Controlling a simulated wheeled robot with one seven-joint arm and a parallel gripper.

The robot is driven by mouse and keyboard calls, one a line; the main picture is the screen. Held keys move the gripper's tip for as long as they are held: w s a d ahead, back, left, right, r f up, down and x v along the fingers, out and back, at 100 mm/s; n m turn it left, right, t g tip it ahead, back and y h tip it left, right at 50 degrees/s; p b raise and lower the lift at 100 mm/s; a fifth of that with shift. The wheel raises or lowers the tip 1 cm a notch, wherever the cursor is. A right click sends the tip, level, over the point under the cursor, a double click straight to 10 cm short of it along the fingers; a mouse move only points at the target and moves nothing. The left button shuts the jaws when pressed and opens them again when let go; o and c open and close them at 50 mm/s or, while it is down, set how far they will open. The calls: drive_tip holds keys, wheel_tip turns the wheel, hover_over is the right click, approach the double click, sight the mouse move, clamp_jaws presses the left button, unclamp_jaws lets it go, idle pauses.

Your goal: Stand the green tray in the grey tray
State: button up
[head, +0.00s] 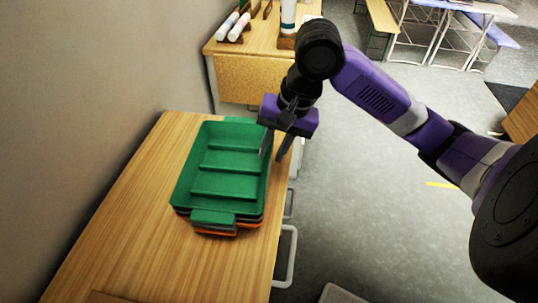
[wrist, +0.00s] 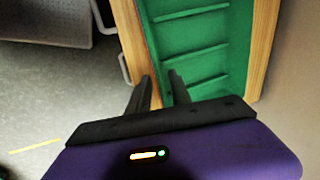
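The green tray (head: 230,160) lies on the table on top of a stack, with ribs across its floor and a tab at its front end. Under it show thin edges of a dark grey tray (head: 262,219) and an orange tray (head: 215,231). The green tray also fills the upper right of the wrist view (wrist: 195,45). My gripper (head: 272,156) is open and empty, pointing down at the green tray's right rim. In the wrist view its fingertips (wrist: 158,80) are apart, seemingly to either side of that rim. I cannot tell if they touch it.
The wooden table (head: 130,200) is bare left of and in front of the stack, with a wall along its left. A second table (head: 245,75) behind holds bottles (head: 239,27) and other items. Open floor (head: 370,210) lies to the right.

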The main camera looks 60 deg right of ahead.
drive_tip(key=p+v, duration=0.1)
drive_tip(key=v, duration=0.7)
drive_tip(key=shift+r, duration=0.4)
idle(0.5)
